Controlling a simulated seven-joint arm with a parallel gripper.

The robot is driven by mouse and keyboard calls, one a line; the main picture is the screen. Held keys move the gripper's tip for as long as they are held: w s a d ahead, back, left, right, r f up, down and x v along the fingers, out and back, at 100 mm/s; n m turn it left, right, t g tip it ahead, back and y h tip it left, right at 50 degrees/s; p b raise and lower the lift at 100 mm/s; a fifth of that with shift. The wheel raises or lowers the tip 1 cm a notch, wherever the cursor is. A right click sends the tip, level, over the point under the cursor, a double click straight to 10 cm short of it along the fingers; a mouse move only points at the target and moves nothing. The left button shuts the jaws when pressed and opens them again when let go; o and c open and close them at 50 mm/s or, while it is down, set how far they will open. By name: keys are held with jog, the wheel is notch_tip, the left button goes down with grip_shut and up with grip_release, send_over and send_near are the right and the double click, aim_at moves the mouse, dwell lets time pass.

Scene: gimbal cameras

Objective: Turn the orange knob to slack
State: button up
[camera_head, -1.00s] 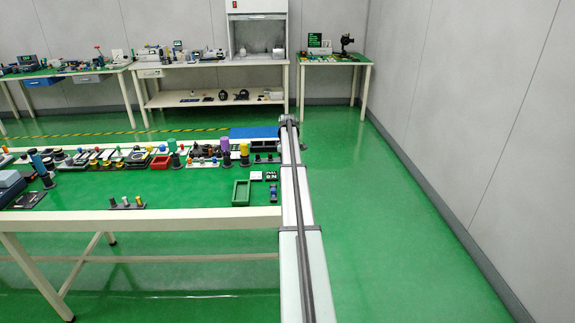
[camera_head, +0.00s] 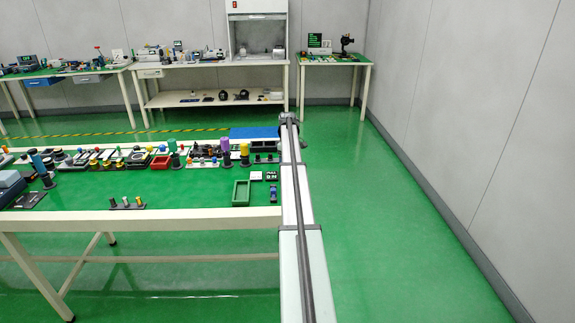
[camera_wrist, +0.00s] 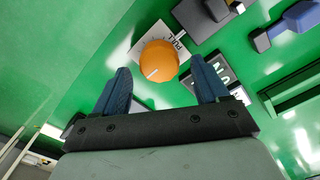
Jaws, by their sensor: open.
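The orange knob (camera_wrist: 158,61) is in the wrist view, just beyond my fingertips and near the upper middle. It is round with a short white line on its lower left face. My gripper (camera_wrist: 160,80) is open, with one blue finger at each side below the knob. No contact shows. In the head view the gripper is hard to make out at the far end of my arm.
A black-and-white plate (camera_wrist: 216,76) lies by the right finger. Dark blocks (camera_wrist: 205,12), a blue part (camera_wrist: 300,17) and a green tray (camera_wrist: 290,92) lie to the right. The green tray (camera_head: 241,193) also shows in the head view. Green surface left of the knob is bare.

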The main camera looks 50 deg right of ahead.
notch_tip(320, 180, up, 13)
dwell(0.4)
jog(key=shift+f, duration=0.1)
dwell(0.4)
